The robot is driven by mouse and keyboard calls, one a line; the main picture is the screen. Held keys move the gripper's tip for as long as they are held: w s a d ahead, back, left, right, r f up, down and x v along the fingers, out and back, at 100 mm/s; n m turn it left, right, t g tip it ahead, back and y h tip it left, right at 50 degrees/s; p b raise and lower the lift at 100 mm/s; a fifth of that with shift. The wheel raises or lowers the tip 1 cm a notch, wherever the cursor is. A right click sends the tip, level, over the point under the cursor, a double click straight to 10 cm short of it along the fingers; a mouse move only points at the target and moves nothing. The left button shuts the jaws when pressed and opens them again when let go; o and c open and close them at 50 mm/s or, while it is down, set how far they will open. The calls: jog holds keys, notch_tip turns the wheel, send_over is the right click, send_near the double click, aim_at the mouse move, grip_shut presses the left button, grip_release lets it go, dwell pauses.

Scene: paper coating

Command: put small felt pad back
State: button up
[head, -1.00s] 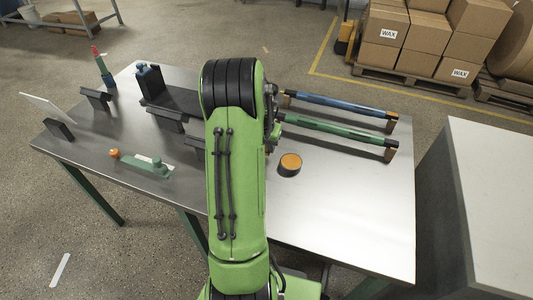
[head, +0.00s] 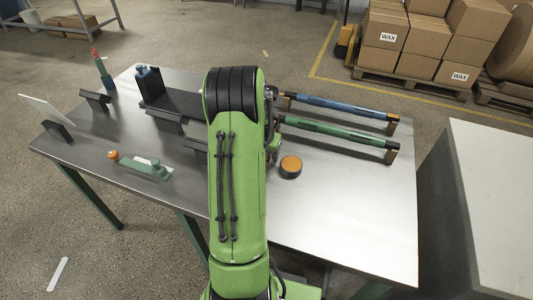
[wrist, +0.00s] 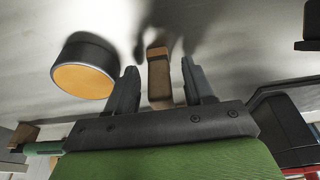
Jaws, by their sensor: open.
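A small brown block with a tan band (wrist: 159,75), which looks like the small felt pad, lies between the two fingers of my gripper (wrist: 160,84) in the wrist view. The fingers are open, with a gap showing on both sides of the block. Its shadow falls on the metal table close by. In the head view my arm hides the block and the gripper. I cannot tell from these views where the pad's own place is.
A round black tin with an orange top (head: 290,166) stands close beside my gripper, also in the wrist view (wrist: 84,66). A blue rod (head: 340,107) and a green rod (head: 335,131) lie on supports. A green tool (head: 147,168) and black holders (head: 163,121) are left. The table's right front (head: 350,225) is clear.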

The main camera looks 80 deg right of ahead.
jog(key=p+v, duration=0.3)
jog(key=v, duration=0.9)
jog(key=shift+w+r, duration=0.1)
jog(key=shift+r, duration=0.05)
jog(key=w+a+r+n+t, duration=0.2)
jog(key=w+a+r+n, duration=0.25)
jog(key=w+a, duration=0.4)
jog(key=w+a+r+n+t, duration=0.1)
jog(key=w+a+r+n, duration=0.2)
jog(key=w+a+r, duration=0.55)
jog(key=s+a+n+t+y, duration=0.1)
jog(key=s+a+n, duration=0.2)
jog(key=a, duration=0.5)
jog(key=s+a+n+t+y, duration=0.1)
jog(key=s+a+n, duration=0.2)
jog(key=a, duration=0.5)
jog(key=s+a+n+y, duration=0.1)
jog(key=s+a+n, duration=0.2)
jog(key=a, duration=0.6)
jog(key=shift+s+n+t, duration=0.2)
jog(key=shift+n+t, duration=0.2)
jog(key=shift+n, duration=0.85)
